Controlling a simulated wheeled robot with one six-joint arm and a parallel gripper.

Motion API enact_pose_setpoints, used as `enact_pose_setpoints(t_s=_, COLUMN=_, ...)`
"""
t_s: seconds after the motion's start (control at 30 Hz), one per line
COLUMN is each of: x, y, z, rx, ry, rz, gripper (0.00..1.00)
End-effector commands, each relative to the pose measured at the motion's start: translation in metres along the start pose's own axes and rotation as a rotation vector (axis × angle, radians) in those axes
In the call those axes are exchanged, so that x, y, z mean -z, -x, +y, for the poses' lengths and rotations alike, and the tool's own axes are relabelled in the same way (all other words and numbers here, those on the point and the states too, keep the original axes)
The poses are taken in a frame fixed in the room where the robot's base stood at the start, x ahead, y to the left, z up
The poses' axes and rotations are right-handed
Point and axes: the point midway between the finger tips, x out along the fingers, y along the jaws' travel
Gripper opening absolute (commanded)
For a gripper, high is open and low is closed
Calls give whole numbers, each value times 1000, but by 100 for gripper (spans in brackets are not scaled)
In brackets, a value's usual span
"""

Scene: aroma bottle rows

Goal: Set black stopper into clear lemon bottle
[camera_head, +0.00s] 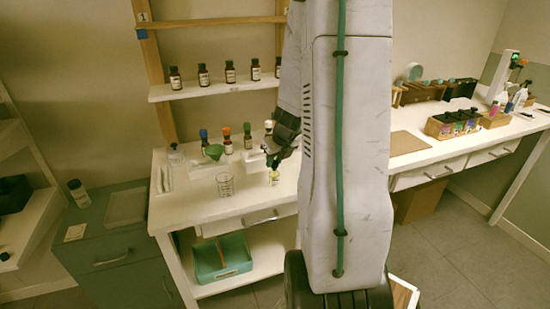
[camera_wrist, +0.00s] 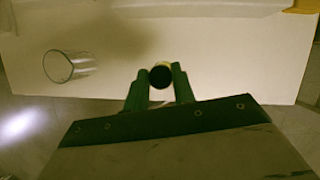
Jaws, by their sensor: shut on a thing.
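My gripper (camera_head: 272,161) is at the front part of the white table, pointing down. In the wrist view its two green fingers (camera_wrist: 160,80) are shut on the round black stopper (camera_wrist: 160,76). The clear lemon bottle (camera_head: 274,178) stands upright on the table directly below my gripper, with a yellow-green patch on it. In the wrist view the stopper hides most of the bottle; only a bit of yellow (camera_wrist: 166,64) shows behind it. I cannot tell whether the stopper touches the bottle's neck.
An empty glass beaker (camera_head: 225,187) stands left of the bottle, also in the wrist view (camera_wrist: 68,66). Behind are a green funnel (camera_head: 214,151) and several brown bottles with coloured tops. More brown bottles line the upper shelf (camera_head: 215,90). The table's front edge is close.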

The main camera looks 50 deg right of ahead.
Motion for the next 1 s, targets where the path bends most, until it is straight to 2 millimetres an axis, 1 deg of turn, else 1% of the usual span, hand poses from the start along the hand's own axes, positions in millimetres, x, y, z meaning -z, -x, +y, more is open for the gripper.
enact_pose_setpoints(t_s=0.13, x=2, y=-3, z=0, rx=0, ry=1, rz=1, gripper=4)
enact_pose_setpoints(t_s=0.17, x=1, y=-3, z=0, rx=0, ry=2, rz=0, gripper=34)
enact_pose_setpoints(t_s=0.2, x=1, y=-3, z=0, rx=0, ry=2, rz=0, gripper=45)
enact_pose_setpoints(t_s=0.23, x=1, y=-3, z=0, rx=0, ry=2, rz=0, gripper=51)
enact_pose_setpoints(t_s=0.47, x=1, y=-3, z=0, rx=0, ry=1, rz=0, gripper=51)
enact_pose_setpoints(t_s=0.57, x=1, y=1, z=0, rx=1, ry=1, rz=-1, gripper=51)
enact_pose_setpoints(t_s=0.67, x=0, y=12, z=0, rx=1, ry=2, rz=-3, gripper=51)
enact_pose_setpoints(t_s=0.9, x=0, y=54, z=-1, rx=3, ry=2, rz=-4, gripper=51)
enact_pose_setpoints(t_s=1.0, x=0, y=66, z=-1, rx=2, ry=1, rz=-3, gripper=51)
